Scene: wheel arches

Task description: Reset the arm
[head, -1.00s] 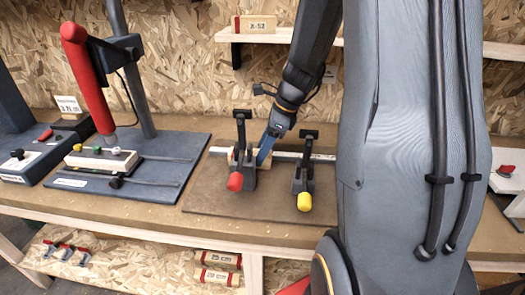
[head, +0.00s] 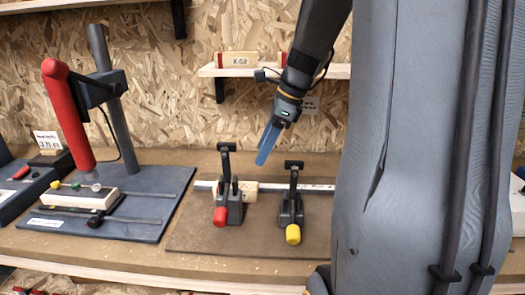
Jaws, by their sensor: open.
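My gripper (head: 265,150) hangs from my arm in the air above the bench, with its blue fingers pointing down and slightly left. It is open and nothing shows between the fingers. The yellow-tipped toggle clamp (head: 291,207) stands to the right. The gripper is apart from the block and both clamps. My arm hides the right side of the bench.
A press with a red handle (head: 69,115) stands on a dark plate at left, with a pale block (head: 88,197) on it. A shelf (head: 228,71) with a labelled wooden block (head: 237,58) is on the chipboard wall behind my gripper.

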